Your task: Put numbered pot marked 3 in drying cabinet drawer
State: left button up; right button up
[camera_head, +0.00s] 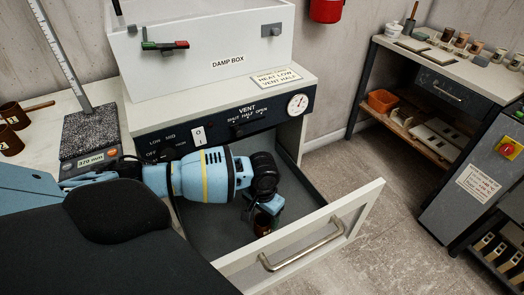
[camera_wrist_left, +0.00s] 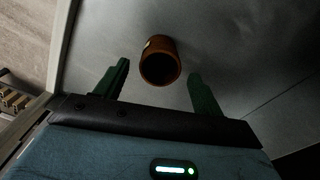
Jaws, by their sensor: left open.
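The drying cabinet drawer (camera_head: 322,228) is pulled open below the vent panel. A small brown pot (camera_head: 262,223) is inside it on the grey drawer floor, with a pale mark too small to read. My left gripper (camera_head: 264,207) reaches down into the drawer right at the pot and partly covers it. In the left wrist view, the pot (camera_wrist_left: 160,64) shows its dark round mouth between and slightly beyond the fingertips of my open left gripper (camera_wrist_left: 160,70). There is a gap on both sides, and neither finger touches it. My right gripper is not in view.
Two brown pots (camera_head: 14,115) stand on the counter at the left, beside a scale (camera_head: 90,158) and a tall ruler (camera_head: 58,50). The damp box (camera_head: 205,50) sits on the cabinet. A shelf unit with small pots stands at the right. The drawer floor around the pot is bare.

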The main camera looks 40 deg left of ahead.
pick_arm(q)
notch_tip(320, 180, up, 6)
jog(key=shift+f+p, duration=0.2)
jog(key=shift+p, duration=0.2)
